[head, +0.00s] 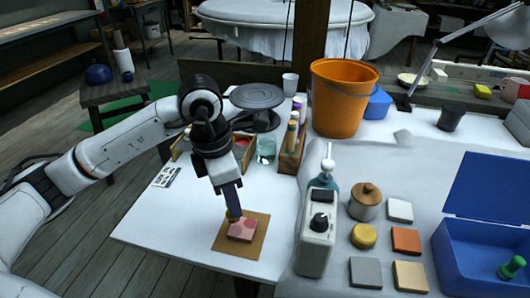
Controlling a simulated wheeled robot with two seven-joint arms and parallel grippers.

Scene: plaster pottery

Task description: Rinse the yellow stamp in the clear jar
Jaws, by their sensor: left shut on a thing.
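My left gripper (232,212) points down over a pink block (243,230) on a brown square board (225,241). It is shut on a small yellowish thing (229,213), which appears to be the yellow stamp and is mostly hidden by the fingers. The stamp is at the block's back left edge; I cannot tell whether they touch. The clear jar (266,150), with bluish-green contents, stands farther back on the white table, right of my left wrist. My right gripper is not in view.
A wooden rack (292,152) with bottles stands right of the jar, and a dark turntable (257,97) behind it. An orange bucket (338,103), a pump bottle (326,176) and a white device (316,240) stand farther right. The table's left front is mostly clear.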

